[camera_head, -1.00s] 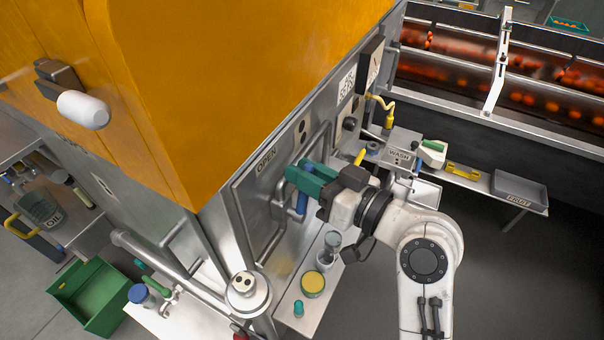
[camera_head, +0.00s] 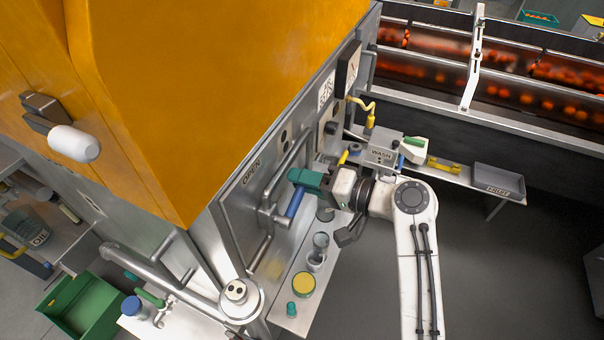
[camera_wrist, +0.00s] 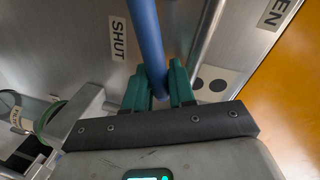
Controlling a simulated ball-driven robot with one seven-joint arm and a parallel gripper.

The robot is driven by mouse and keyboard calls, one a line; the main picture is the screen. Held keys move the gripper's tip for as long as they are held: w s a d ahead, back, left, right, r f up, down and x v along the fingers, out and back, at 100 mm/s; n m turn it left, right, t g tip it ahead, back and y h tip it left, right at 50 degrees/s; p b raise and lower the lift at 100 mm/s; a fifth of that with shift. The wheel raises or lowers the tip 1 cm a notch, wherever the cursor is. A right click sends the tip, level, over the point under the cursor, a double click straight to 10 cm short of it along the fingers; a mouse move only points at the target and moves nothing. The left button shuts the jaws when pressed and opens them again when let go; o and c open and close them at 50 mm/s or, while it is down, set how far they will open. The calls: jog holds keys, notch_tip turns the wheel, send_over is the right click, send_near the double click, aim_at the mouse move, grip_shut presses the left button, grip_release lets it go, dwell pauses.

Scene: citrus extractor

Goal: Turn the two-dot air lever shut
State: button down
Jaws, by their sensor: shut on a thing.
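The two-dot air lever has a blue handle (camera_head: 294,203) and stands on the steel side panel of the machine. In the wrist view the blue handle (camera_wrist: 147,40) runs down between the green fingers of my gripper (camera_wrist: 158,82). My gripper (camera_head: 297,180) is shut on the handle near one end. A SHUT label (camera_wrist: 118,38) is left of the handle in the wrist view, and an OPEN label (camera_wrist: 278,14) is at the upper right. A two-dot plate (camera_wrist: 210,84) lies just right of the fingers. The fingers partly hide the handle's end.
Below the lever, a narrow shelf (camera_head: 283,322) holds a yellow-topped jar (camera_head: 303,284), a glass container and a small teal item. A WASH box (camera_head: 383,153) stands behind my gripper. Steel pipes run along the panel near the handle. Open floor lies at right.

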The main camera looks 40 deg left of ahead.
jog(key=shift+w+f+m+g, duration=0.15)
jog(key=shift+f+m+g, duration=0.05)
jog(key=shift+f+m, duration=0.6)
jog(key=shift+w+f+m+g, duration=0.15)
jog(key=shift+f+m+g, duration=0.05)
jog(key=shift+f+m, duration=0.55)
jog(key=c, duration=1.1)
grip_release()
jog(key=b+v, duration=0.1)
jog(key=v, duration=0.9)
jog(key=shift+w+d+r, duration=0.1)
jog(key=shift+d+r, duration=0.05)
jog(key=shift+d, duration=0.15)
